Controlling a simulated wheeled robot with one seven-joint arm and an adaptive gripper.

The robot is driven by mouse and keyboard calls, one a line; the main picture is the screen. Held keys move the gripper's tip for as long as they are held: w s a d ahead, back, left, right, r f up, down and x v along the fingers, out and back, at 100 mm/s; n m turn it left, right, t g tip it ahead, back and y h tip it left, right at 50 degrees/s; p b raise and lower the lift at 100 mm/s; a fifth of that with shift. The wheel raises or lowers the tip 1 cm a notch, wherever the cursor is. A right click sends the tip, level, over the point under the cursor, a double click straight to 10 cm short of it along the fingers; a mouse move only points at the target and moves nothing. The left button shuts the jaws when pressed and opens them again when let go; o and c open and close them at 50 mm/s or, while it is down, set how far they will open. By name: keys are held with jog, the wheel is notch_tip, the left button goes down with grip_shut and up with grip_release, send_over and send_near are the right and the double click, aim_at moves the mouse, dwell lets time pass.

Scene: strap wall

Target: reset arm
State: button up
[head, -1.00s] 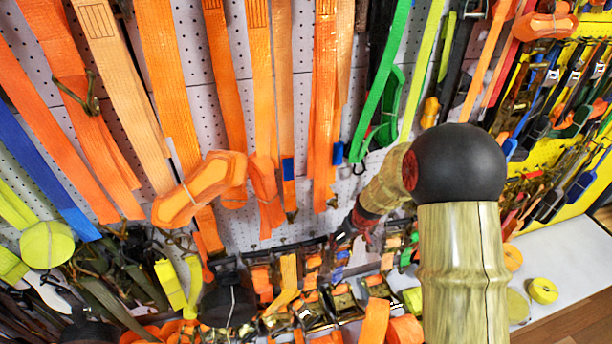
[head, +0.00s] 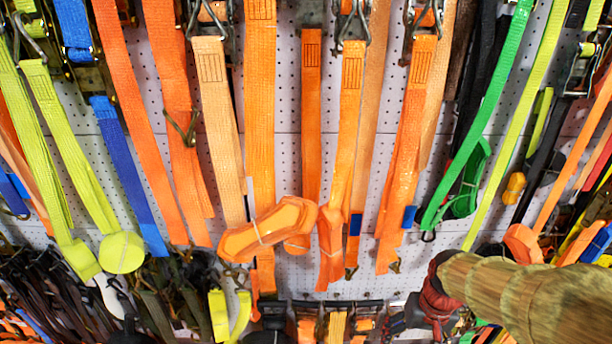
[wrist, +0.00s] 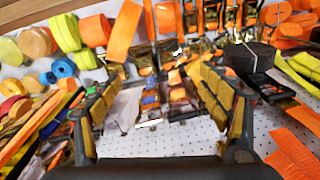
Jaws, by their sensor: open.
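My gripper (wrist: 155,88) is open and empty in the wrist view, its two yellow-and-grey fingers spread apart on either side. Between and beyond the fingers are pegboard and small strap goods. In the head view my arm, in a bamboo-like finish, enters at the lower right. Its dark and red end lies in front of the lower wall, and the fingers cannot be made out there.
Orange straps (head: 260,120), a blue strap (head: 130,180) and a green strap (head: 490,110) hang on the white pegboard (head: 290,210). An orange bundle (head: 268,228) sticks out at the middle. In the wrist view, a black roll (wrist: 248,58) lies near the right finger.

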jog(key=s+a+r+n+t, duration=0.1)
jog(key=s+r, duration=0.3)
jog(key=r, duration=0.4)
jog(key=s+a+r+t, duration=0.3)
jog(key=s+r+t, duration=0.1)
jog(key=r, duration=0.4)
jog(key=shift+s+a+r+n+h, duration=0.25)
jog(key=shift+s+a+n+h, duration=0.05)
jog(key=shift+a+n, duration=0.1)
